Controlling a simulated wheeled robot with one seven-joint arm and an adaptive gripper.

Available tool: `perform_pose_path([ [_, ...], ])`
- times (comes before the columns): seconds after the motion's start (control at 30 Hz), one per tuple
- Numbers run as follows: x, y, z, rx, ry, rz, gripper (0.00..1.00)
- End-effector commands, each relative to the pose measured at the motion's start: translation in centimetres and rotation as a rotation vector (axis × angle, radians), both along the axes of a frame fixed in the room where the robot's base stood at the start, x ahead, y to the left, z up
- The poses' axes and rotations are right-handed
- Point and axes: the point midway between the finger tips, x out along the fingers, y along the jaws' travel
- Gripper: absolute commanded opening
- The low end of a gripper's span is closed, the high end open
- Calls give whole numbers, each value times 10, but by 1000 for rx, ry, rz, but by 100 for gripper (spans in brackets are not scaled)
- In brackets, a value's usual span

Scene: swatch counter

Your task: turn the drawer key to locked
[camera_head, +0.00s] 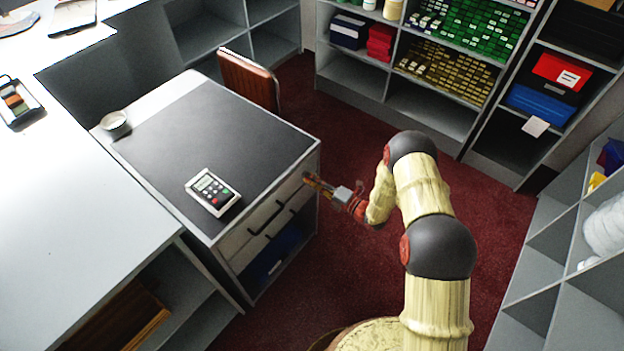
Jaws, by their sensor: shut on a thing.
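The drawer (264,221) is in the front of the dark-topped counter, and it looks shut. Dark handles (268,217) show on its front. My gripper (309,178) is at the upper right end of the drawer front, close against it, reaching in from the right. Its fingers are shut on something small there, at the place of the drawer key. The key itself is hidden by the fingers or too small to make out, so its turn angle cannot be told.
Shelves with coloured swatches (455,72) line the back. Grey cubbies (556,262) stand at right. Red carpet (345,105) is clear between.

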Motion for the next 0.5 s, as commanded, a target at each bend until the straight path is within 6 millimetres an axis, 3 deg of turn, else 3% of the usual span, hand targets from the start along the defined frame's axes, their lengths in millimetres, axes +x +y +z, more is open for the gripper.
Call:
perform_pose_path([
  [0.5,0,0,-2,-298,-379,0,0],
])
